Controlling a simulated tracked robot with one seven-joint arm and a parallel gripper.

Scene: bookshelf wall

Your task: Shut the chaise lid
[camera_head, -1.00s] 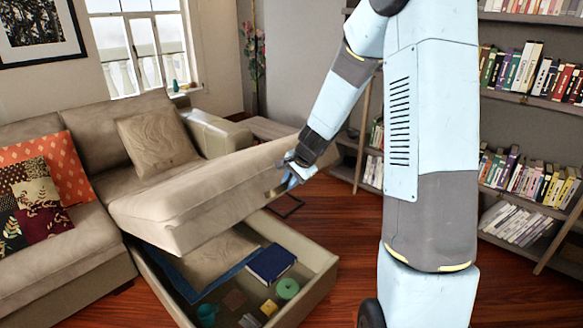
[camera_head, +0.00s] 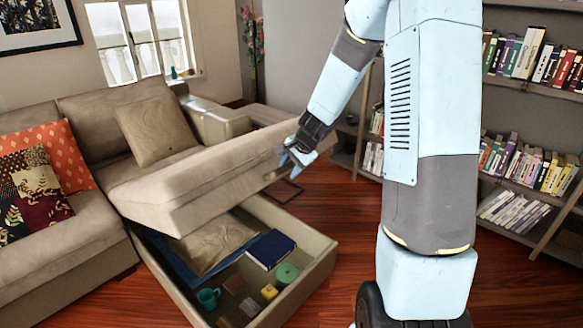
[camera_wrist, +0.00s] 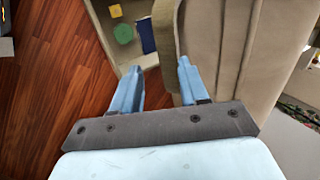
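The chaise lid (camera_head: 205,185) is a thick beige cushion, raised at a slant above the open storage box (camera_head: 322,262) in the head view. My gripper (camera_head: 298,153) is at the lid's right edge, pointing down-left. In the wrist view the two blue fingers of my gripper (camera_wrist: 157,83) stand apart. The lid (camera_wrist: 235,45) fills the right side there, with its olive edge strip (camera_wrist: 166,65) showing between the fingers. I cannot tell whether the fingers touch the lid. The lid's far side is hidden.
The box holds a dark blue book (camera_head: 270,249), a green round item (camera_head: 287,273), a teal mug (camera_head: 208,298) and other small items. A sofa (camera_head: 60,235) adjoins at left. Bookshelves (camera_head: 530,85) stand at right. Wood floor (camera_head: 345,205) is clear right of the box.

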